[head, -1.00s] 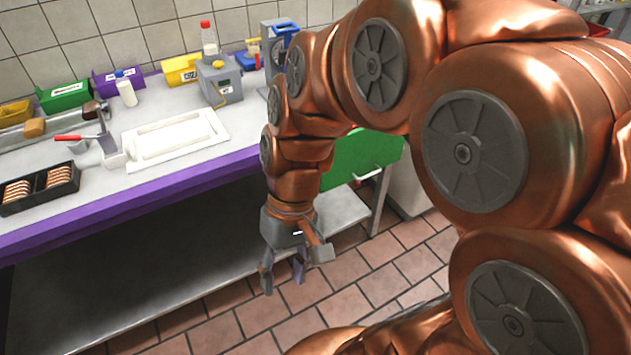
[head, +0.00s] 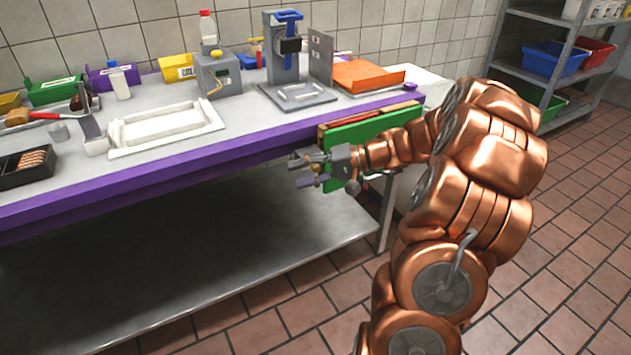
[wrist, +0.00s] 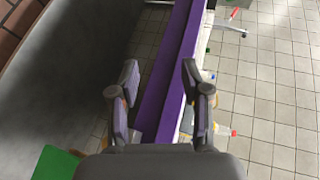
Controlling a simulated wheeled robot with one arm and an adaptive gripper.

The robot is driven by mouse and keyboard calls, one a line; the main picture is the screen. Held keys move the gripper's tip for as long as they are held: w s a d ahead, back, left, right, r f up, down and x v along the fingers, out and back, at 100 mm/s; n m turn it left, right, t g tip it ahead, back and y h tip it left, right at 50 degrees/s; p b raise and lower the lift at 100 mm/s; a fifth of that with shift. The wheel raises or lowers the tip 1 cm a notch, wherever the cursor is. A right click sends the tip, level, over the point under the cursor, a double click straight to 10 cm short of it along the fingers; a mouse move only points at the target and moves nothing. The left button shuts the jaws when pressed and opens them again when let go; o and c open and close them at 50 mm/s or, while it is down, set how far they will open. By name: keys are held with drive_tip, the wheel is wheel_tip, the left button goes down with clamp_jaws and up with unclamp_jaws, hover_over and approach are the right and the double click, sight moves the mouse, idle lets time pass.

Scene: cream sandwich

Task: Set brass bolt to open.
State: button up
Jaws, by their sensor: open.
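I cannot pick out a brass bolt for certain in either view. A grey press (head: 283,62) with a blue handle stands on the table, and an upright grey panel (head: 320,56) with small marks stands at its right side. My gripper (head: 300,171) is open and empty. It points left, in front of the table's purple front edge and below the press. In the wrist view my gripper (wrist: 160,76) has its fingers apart, with the purple edge (wrist: 172,75) showing between them.
A green drawer (head: 370,138) sticks out under the table right by my gripper. A white tray (head: 167,128), a black bread rack (head: 28,170) and an orange board (head: 366,76) lie on the table. Tiled floor is free at the right.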

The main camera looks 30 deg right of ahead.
sight(316, 171)
drive_tip(key=w+d+f+m+t+h+b, duration=0.1)
drive_tip(key=d+f+m+t+b, duration=0.3)
drive_tip(key=d, duration=0.9)
drive_tip(key=shift+n+t+h, duration=0.3)
drive_tip(key=shift+n+t, duration=0.1)
drive_tip(key=shift+n, duration=0.3)
drive_tip(key=shift+f+p+x, duration=0.2)
drive_tip(key=shift+x, duration=1.1)
drive_tip(key=shift+f+p+x, duration=0.2)
drive_tip(key=shift+x, duration=1.1)
drive_tip(key=shift+f+p+x, duration=0.2)
drive_tip(key=shift+x, duration=1.1)
clamp_jaws()
drive_tip(key=shift+s, duration=0.1)
